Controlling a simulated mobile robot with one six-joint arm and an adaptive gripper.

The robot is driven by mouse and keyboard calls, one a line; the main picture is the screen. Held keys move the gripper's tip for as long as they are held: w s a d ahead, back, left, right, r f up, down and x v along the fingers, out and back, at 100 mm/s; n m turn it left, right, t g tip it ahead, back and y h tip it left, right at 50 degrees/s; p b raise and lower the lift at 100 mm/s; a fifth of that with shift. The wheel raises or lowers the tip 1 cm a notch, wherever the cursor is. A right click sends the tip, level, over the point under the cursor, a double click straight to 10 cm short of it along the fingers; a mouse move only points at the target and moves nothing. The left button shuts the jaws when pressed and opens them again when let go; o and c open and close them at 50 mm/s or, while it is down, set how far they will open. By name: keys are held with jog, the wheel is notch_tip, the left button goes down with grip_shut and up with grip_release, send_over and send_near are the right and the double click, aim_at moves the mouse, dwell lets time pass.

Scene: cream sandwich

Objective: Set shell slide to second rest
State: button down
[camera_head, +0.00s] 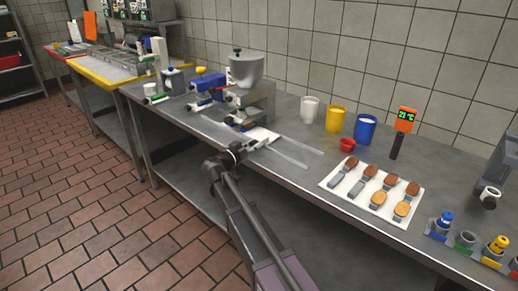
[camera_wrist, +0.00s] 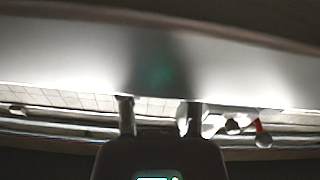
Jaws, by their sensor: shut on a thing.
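The shell slide (camera_head: 262,134) is a white plate low at the front of the depositing machine, between two pale, see-through rails (camera_head: 296,152). The machine (camera_head: 248,75) has a grey hopper on top and a grey stepped body. My gripper (camera_head: 240,149) is at the slide's front edge, over the table's front edge, and is shut on the slide. The exact grip is too small to make out. In the wrist view my two fingers (camera_wrist: 158,108) stand apart below a broad pale, blurred surface. Rest marks on the slide's track cannot be made out.
White, yellow and blue cups (camera_head: 366,129) and a small red cup stand right of the machine. A white board (camera_head: 331,187) holds several brown shells. An orange display (camera_head: 405,120) reads about 21 °C. Blue-and-white devices (camera_head: 208,80) stand left of the machine.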

jog(key=w+a, duration=0.2)
jog(key=shift+w+a, duration=0.1)
jog(key=shift+a, duration=0.25)
jog(key=shift+c, duration=1.5)
grip_release()
jog(key=shift+d, duration=0.1)
jog(key=v, duration=1.2)
